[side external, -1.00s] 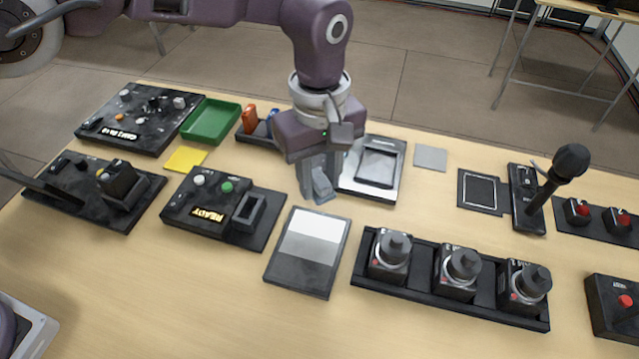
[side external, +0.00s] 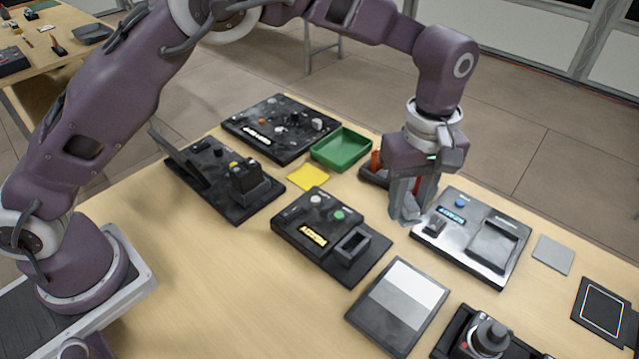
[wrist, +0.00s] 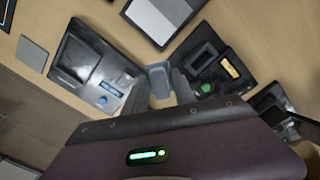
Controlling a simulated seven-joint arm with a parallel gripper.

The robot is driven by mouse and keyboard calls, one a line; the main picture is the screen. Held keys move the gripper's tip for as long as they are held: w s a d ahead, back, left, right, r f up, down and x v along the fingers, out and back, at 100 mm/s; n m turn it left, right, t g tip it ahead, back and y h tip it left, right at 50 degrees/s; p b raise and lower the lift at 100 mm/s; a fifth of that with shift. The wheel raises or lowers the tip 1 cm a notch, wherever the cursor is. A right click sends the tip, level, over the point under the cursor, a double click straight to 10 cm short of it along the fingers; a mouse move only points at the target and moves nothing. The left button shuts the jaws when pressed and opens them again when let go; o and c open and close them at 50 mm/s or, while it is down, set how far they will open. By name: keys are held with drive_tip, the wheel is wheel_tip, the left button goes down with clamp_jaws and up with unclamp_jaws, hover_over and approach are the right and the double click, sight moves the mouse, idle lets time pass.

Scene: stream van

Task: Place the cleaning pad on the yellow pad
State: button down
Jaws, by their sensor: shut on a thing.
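My gripper (side external: 408,212) points down between the black READY box and the silver-and-black device, low over the table. It is shut on a small grey-blue block, seemingly the cleaning pad (wrist: 158,78), which shows between the fingers in the wrist view. In the side view the fingers mostly hide it, and I cannot tell if it touches the table. The yellow pad (side external: 308,178) is a flat square lying bare on the table, to the left of my gripper, in front of the green tray.
The green tray (side external: 341,148), a holder with an orange item (side external: 376,160) and the silver-and-black device (side external: 472,235) surround the area. A grey square (side external: 553,254) lies at right.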

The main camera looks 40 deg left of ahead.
drive_tip(key=w+a+n, duration=0.4)
drive_tip(key=a, duration=1.1)
drive_tip(key=n, duration=0.3)
hover_over(308, 177)
drive_tip(key=f, duration=0.1)
wheel_tip(308, 177, down, 8)
drive_tip(key=shift+f, duration=0.1)
drive_tip(key=shift+f, duration=0.1)
drive_tip(key=c, duration=1)
unclamp_jaws()
drive_tip(key=shift+c, duration=0.2)
